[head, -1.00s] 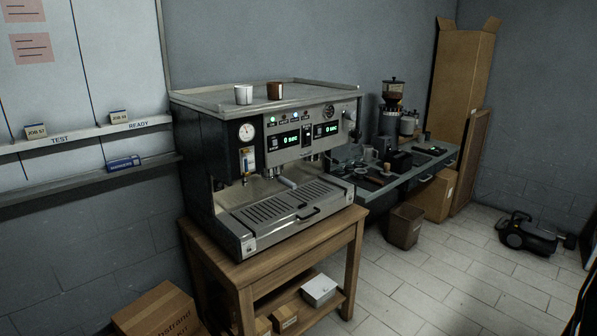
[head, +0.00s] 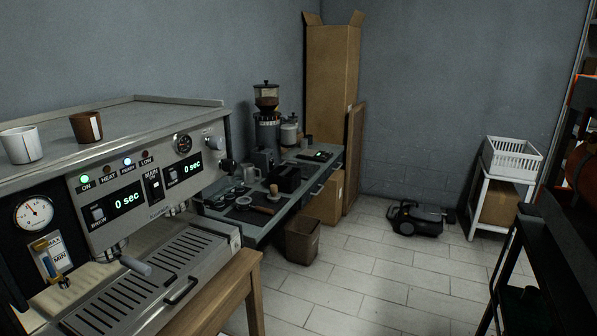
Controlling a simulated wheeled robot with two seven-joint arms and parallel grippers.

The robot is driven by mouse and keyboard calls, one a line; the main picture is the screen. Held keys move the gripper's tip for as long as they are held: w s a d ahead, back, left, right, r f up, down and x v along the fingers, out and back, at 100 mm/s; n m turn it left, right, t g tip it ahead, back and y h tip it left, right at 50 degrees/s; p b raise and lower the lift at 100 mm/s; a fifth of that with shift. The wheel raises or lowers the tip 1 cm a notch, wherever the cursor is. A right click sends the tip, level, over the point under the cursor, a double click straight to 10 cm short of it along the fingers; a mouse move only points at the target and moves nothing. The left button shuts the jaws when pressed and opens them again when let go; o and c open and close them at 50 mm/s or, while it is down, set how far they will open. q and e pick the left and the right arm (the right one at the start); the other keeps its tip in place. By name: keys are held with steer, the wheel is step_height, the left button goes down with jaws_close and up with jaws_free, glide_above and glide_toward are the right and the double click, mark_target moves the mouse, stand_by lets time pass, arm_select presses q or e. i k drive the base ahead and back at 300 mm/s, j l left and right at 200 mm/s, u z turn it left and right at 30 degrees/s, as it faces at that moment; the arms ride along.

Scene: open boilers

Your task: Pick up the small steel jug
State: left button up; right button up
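A small grey metallic vessel (head: 250,174), which looks like the steel jug, stands on the side bench (head: 262,224) beyond the espresso machine (head: 150,210). It is small in the view, and its handle and spout cannot be made out. Dark coffee tools and a black box (head: 286,178) sit close around it. Neither of my grippers is in view.
The espresso machine on its wooden table (head: 232,285) fills the left front. A grinder (head: 267,120) stands behind the bench items. A bin (head: 302,240) stands below the bench. Floor tiles are clear in the middle. A dark frame (head: 515,250) stands at right.

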mark_target(248, 170)
steer(key=i+l+u, duration=0.25)
steer(key=i, duration=0.4)
steer(key=i+l+u, duration=0.25)
steer(key=i, duration=0.35)
steer(key=i+l+u, duration=0.25)
steer(key=i+l, duration=0.3)
steer(key=u, duration=0.6)
steer(key=i+l+u, duration=0.15)
steer(key=l+u, duration=0.3)
steer(key=i+l+u, duration=0.15)
steer(key=u, duration=0.3)
steer(key=l+u, duration=0.45)
steer(key=l, duration=1.75)
